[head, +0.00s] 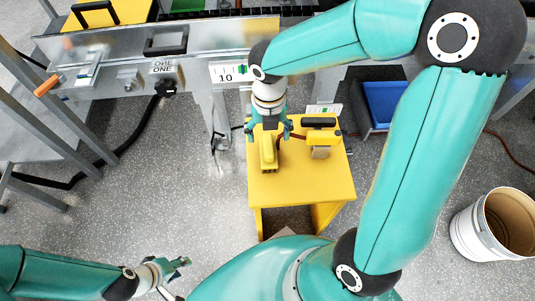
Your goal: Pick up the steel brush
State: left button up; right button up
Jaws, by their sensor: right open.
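A yellow tool with a dark, bristle-like lower end (268,158) lies on the yellow stand and looks like the steel brush. My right gripper (269,133) reaches down from above, its teal fingers apart at the tool's far end. I cannot tell whether they touch it. A second yellow tool (321,141), with a black grip and a pale metal-like lower part, lies to its right. My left gripper (179,268) is low over the floor at the bottom left, away from the stand; its jaw opening is unclear.
The yellow stand (300,187) has bare top near its front edge. Behind it runs a steel machine frame (205,42) with an orange-handled lever (47,86). A blue bin (385,103) is behind right, a white bucket (472,232) at right. Floor left of the stand is clear.

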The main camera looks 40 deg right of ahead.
aim_at(268, 144)
notch_tip(268, 144, down, 2)
jog(key=shift+f, duration=0.15)
notch_tip(268, 144, down, 5)
jog(key=b, duration=0.3)
jog(key=shift+a, duration=0.1)
jog(key=c, duration=1.3)
notch_tip(268, 144, up, 20)
jog(key=p, duration=0.7)
